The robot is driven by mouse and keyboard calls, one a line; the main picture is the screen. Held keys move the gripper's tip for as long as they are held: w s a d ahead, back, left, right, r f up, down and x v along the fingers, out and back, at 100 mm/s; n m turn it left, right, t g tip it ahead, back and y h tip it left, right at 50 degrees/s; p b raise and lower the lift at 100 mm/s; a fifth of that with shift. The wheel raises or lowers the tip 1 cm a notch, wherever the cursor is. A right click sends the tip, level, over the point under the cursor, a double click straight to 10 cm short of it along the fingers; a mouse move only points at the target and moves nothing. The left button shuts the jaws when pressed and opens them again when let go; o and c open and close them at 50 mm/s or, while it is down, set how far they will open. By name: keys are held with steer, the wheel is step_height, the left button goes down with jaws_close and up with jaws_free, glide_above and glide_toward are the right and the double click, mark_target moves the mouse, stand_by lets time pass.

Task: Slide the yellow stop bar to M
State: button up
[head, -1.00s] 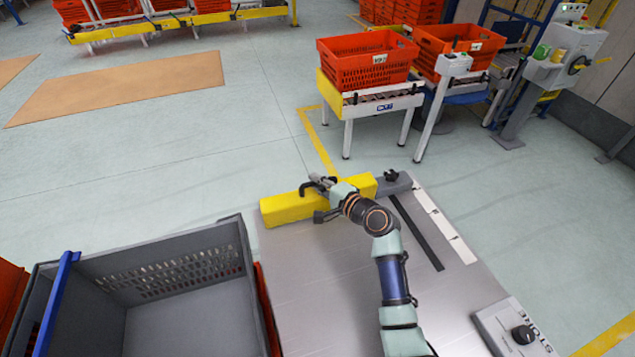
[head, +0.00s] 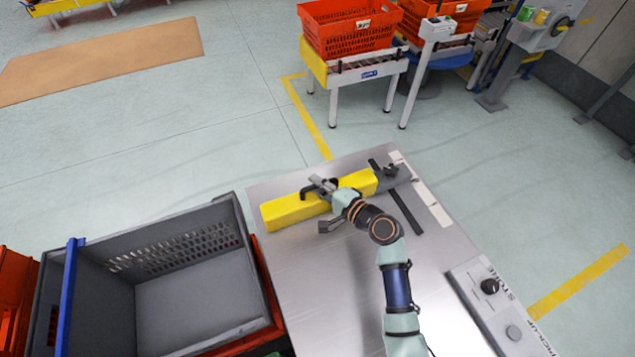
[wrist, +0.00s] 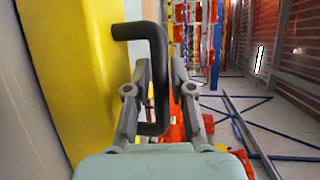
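The yellow stop bar (head: 293,209) lies across the far part of the grey metal table (head: 300,270), with bare table beyond it. Its right end meets a grey block with a black knob (head: 390,170) over a dark slot (head: 405,212). A white scale strip (head: 432,202) runs beside the slot; I cannot read its marks or find M. My gripper (head: 322,187) is at the bar's black handle (head: 308,190). In the wrist view, the handle (wrist: 156,75) stands between my two fingers (wrist: 160,90), which look closed on it. The yellow bar (wrist: 85,75) is left of them.
An empty grey tote (head: 190,300) with a blue bar stands left of the table. A control panel (head: 495,305) with a knob is at the table's right edge. Orange totes (head: 350,30) stand on a conveyor (head: 365,70) beyond open floor.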

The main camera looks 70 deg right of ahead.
steer(key=v, duration=1.2)
stand_by(0.4)
steer(key=w+a+r+n+g+y, duration=0.1)
steer(key=w+a+r+n+y, duration=0.15)
steer(key=w+a+n, duration=0.5)
steer(key=w+a+r+n+g+y, duration=0.1)
steer(key=w+a+r+n+y, duration=0.15)
steer(key=w+a+n, duration=0.5)
steer(key=w+a+r+n+y, duration=0.1)
steer(key=a+r+n, duration=0.3)
steer(key=a, duration=0.8)
steer(key=w+a+r+n, duration=0.1)
steer(key=a+r+n, duration=0.3)
steer(key=a, duration=0.9)
step_height(320, 180, up, 36)
steer(key=p, duration=3.6)
steer(key=shift+d, duration=0.4)
